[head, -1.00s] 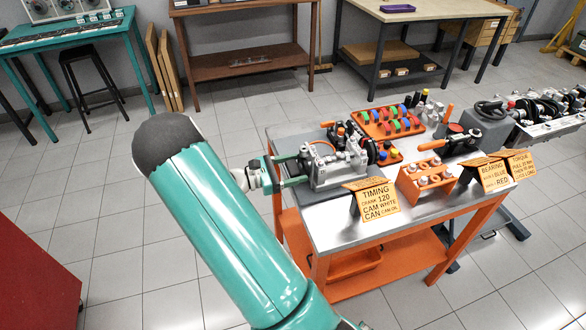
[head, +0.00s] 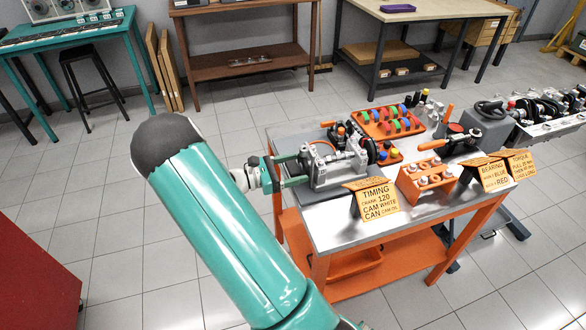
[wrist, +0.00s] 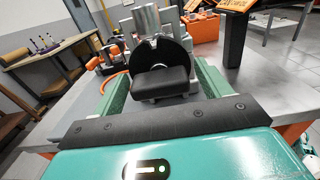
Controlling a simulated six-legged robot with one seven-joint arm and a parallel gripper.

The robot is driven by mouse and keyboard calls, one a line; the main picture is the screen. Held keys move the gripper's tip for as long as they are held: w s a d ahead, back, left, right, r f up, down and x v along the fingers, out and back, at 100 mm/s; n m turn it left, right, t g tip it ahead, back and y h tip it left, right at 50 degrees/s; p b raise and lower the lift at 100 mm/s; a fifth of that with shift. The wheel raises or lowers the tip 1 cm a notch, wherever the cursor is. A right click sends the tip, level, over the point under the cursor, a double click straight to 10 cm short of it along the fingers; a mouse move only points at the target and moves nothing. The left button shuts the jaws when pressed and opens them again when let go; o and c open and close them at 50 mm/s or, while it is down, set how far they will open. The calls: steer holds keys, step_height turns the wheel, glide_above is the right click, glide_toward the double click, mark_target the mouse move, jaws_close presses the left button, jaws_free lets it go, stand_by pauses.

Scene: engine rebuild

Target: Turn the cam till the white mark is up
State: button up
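The engine block (head: 335,165) is a grey metal assembly on the near left of the steel-topped bench. In the wrist view a black disc (wrist: 150,52) with a thick black bar (wrist: 160,83) across its lower part faces me; I take it for the cam end. A small pale patch shows near the disc's top; I cannot tell if it is the white mark. My gripper (head: 280,171) is at the engine's left side. In the wrist view its green fingers (wrist: 163,88) lie on either side of the bar, very close to it; contact is unclear.
A yellow timing sign (head: 378,201) stands on the bench's front edge, right of my gripper. An orange tray of coloured caps (head: 390,122) and an orange holder (head: 425,180) stand farther right. Bare steel (head: 335,232) lies in front of the engine.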

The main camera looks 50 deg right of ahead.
steer(key=v, duration=1.3)
steer(key=shift+a, duration=0.35)
steer(key=shift+w, duration=0.15)
